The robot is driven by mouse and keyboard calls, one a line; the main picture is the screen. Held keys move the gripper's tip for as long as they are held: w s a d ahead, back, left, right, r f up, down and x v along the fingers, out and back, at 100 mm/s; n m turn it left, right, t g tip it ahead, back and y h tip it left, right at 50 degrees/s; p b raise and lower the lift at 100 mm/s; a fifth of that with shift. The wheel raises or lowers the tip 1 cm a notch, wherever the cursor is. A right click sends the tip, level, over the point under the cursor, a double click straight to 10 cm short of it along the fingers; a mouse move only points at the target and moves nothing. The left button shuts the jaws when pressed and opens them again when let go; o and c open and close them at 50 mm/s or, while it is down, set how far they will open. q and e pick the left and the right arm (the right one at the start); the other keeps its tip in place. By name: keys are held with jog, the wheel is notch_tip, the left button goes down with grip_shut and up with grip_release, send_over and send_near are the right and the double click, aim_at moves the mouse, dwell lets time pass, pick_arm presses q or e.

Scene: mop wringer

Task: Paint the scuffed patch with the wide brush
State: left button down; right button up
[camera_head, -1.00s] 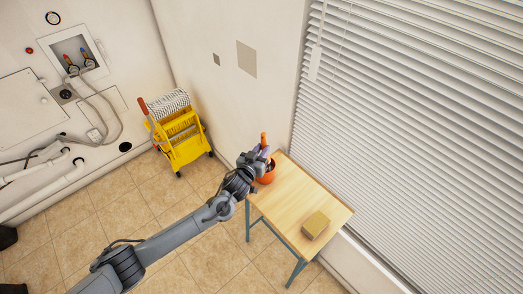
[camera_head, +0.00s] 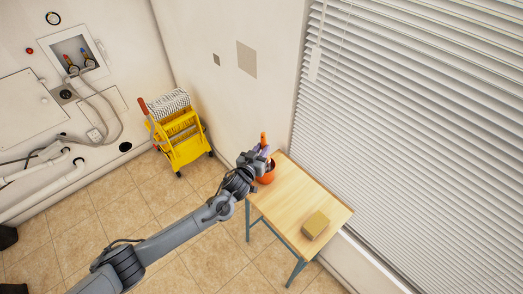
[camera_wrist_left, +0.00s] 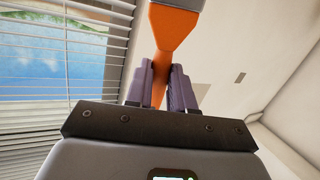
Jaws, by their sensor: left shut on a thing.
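My left gripper (camera_head: 258,158) is shut on an orange-handled tool, seemingly the wide brush (camera_head: 263,139), at the far left end of the wooden table. In the left wrist view the orange handle (camera_wrist_left: 175,28) runs between the two fingers (camera_wrist_left: 164,88) and widens toward the top edge; no bristles show. An orange pot (camera_head: 267,177) is right beside or under the gripper, partly hidden by it. Two patches are on the white wall behind: a larger beige one (camera_head: 247,59) and a small grey one (camera_head: 216,59). I cannot tell which is the scuffed patch. My right gripper is not in view.
The wooden table (camera_head: 290,195) holds a tan block (camera_head: 315,225) near its right end. A yellow mop wringer (camera_head: 186,148) stands in the corner to the left. Window blinds (camera_head: 410,110) cover the right wall. The tiled floor between is open.

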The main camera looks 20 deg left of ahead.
aim_at(262, 135)
pick_arm(q)
jog(key=shift+r+p, duration=3.35)
jog(key=shift+r, duration=0.65)
jog(key=c, duration=1.5)
grip_release()
jog(key=shift+c, duration=0.2)
grip_shut()
jog(key=shift+f, duration=0.1)
